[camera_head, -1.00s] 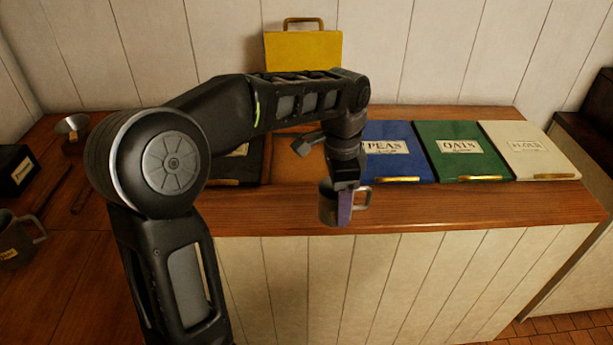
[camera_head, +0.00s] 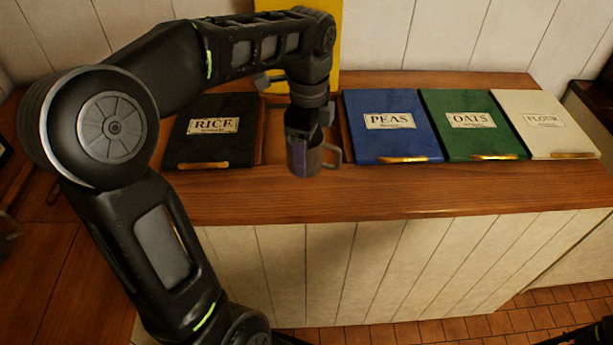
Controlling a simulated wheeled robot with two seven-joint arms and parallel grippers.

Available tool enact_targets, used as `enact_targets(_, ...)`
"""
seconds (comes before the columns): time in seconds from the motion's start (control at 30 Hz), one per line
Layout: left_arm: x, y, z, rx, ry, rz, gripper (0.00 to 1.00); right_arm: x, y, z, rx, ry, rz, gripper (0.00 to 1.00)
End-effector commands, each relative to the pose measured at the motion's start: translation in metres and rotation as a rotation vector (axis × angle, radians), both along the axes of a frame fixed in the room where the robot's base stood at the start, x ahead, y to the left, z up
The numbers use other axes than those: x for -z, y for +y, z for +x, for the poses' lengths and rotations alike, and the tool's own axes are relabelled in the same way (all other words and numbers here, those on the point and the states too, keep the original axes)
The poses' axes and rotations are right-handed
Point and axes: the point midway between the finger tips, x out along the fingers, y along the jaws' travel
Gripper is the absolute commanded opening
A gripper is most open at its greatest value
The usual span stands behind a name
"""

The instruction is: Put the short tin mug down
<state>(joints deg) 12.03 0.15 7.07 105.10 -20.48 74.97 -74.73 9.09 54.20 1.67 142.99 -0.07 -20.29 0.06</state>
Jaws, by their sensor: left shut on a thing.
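The short tin mug (camera_head: 301,158) is grey metal, with its handle to the right. My left gripper (camera_head: 307,155) is shut on it, reaching down from above, and its fingers hide part of the mug. The mug is upright, in front of the open bin (camera_head: 274,135) between the black RICE lid and the blue PEAS lid. I cannot tell exactly how high its base is above the wooden counter (camera_head: 400,192).
The black RICE lid (camera_head: 195,148), blue PEAS lid (camera_head: 390,140), green OATS lid (camera_head: 470,142) and white FLOUR lid (camera_head: 545,142) lie shut. A yellow lid (camera_head: 331,60) stands raised behind the open bin. The counter's front strip is bare.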

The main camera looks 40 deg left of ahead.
Motion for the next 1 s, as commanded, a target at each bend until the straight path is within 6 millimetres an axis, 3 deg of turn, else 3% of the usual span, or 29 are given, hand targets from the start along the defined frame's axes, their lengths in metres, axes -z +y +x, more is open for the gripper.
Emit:
enact_targets(0.2, 0.031, 0.001, 0.000, -0.001, 0.001, 0.001, 0.23, -0.002, 0.000, 0.000, 0.000, 0.000, 0.000, 0.00)
enact_targets(0.53, 0.034, 0.000, 0.000, -0.001, 0.000, 0.001, 0.23, -0.002, 0.000, 0.000, 0.000, 0.000, 0.000, 0.00)
enact_targets(0.8, 0.066, 0.000, -0.001, -0.003, 0.003, -0.001, 0.23, -0.004, 0.000, 0.000, 0.000, 0.000, 0.000, 0.00)
enact_targets(1.0, 0.070, 0.000, 0.000, -0.002, -0.001, 0.000, 0.23, -0.004, 0.000, 0.000, 0.000, 0.000, 0.000, 0.00)
